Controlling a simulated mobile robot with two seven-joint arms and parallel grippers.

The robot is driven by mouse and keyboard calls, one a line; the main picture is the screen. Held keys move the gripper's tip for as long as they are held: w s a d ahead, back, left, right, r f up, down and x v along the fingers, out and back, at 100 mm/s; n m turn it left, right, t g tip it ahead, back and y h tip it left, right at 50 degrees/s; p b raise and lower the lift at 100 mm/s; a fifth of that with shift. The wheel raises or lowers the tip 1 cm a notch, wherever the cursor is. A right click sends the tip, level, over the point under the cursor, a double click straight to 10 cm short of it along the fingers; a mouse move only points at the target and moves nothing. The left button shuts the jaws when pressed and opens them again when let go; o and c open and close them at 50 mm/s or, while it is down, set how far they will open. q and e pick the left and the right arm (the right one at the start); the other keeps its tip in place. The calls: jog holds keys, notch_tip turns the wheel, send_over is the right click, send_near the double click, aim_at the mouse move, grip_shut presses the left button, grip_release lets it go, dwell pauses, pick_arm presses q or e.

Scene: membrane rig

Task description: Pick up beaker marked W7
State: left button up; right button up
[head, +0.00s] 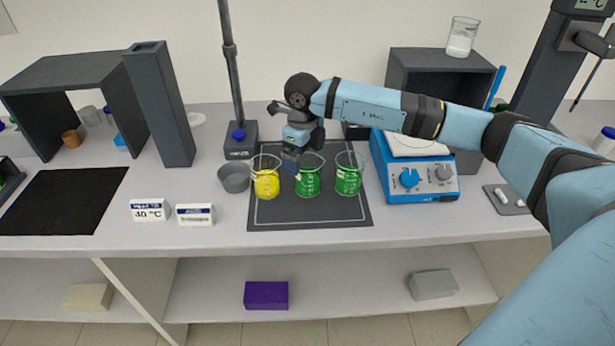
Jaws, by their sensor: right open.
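Three beakers stand in a row on a dark mat (290,215) with a pale outline. The left beaker (266,184) holds yellow liquid. The middle beaker (308,184) and the right beaker (348,181) hold green liquid. Each has pale markings too small to read, so I cannot tell which is W7. My right arm reaches in from the right, and its gripper (291,166) is open, pointing down at the gap between the yellow beaker and the middle green one. It partly hides the middle beaker's upper left side. My left gripper is not in view.
A blue hotplate (419,182) stands right of the mat. A stand (240,138) with a tall rod and a small grey bowl (233,178) are at the left. A tall dark block (163,110) stands further left. Two small label signs (195,214) sit left of the mat.

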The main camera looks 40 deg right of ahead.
aim_at(308, 168)
jog(key=f, duration=0.3)
jog(key=shift+s+d+f, duration=0.25)
jog(key=shift+d+f, duration=0.15)
jog(key=shift+f+p, duration=0.3)
jog(key=shift+f, duration=0.15)
jog(key=c, duration=1.1)
jog(key=shift+o, duration=0.2)
jog(key=shift+r, duration=0.1)
